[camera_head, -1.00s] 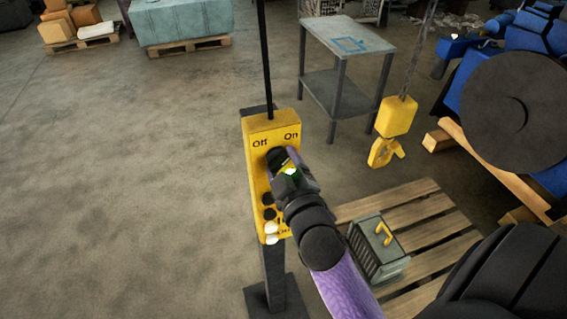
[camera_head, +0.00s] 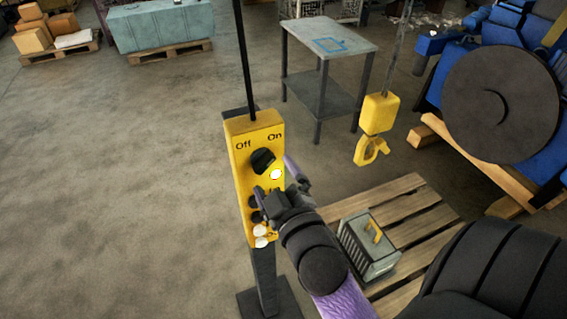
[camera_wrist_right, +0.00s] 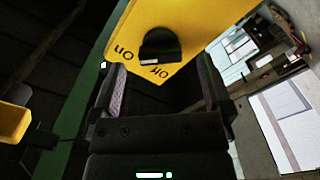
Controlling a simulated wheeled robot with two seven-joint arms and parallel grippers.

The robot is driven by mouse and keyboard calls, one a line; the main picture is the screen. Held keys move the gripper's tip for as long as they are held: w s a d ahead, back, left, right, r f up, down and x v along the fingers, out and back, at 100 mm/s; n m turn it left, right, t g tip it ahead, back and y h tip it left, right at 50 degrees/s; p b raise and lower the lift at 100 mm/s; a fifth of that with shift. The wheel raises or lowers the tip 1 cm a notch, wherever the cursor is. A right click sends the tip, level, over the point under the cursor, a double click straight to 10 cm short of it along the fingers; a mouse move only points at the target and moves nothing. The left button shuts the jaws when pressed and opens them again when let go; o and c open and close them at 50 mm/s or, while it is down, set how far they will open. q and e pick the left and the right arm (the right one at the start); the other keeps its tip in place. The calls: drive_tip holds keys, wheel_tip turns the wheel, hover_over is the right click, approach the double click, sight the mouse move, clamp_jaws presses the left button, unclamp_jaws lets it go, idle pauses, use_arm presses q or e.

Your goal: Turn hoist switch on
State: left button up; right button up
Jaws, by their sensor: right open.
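The yellow hoist control box (camera_head: 243,185) stands upright on a dark post, with "Off" at its top left and "On" at its top right. Its black rotary switch knob (camera_head: 263,161) sits just below the labels. The knob also shows in the right wrist view (camera_wrist_right: 160,45), its white mark on the side of the labels; I cannot tell surely which label it points to. My right gripper (camera_head: 274,176) is open and empty, below and to the right of the knob, apart from it. Its fingers partly hide the lower buttons. My left gripper is not in view.
A yellow hoist hook (camera_head: 379,115) hangs right of the box. A grey side table (camera_head: 350,38) stands behind. A wooden pallet (camera_head: 405,205) carries a grey crate-like part (camera_head: 368,245). A blue engine (camera_head: 500,60) is at right.

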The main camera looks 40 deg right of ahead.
drive_tip(key=b+v, duration=0.1)
drive_tip(key=v, duration=0.5)
drive_tip(key=shift+s, duration=0.2)
drive_tip(key=shift+a, duration=0.1)
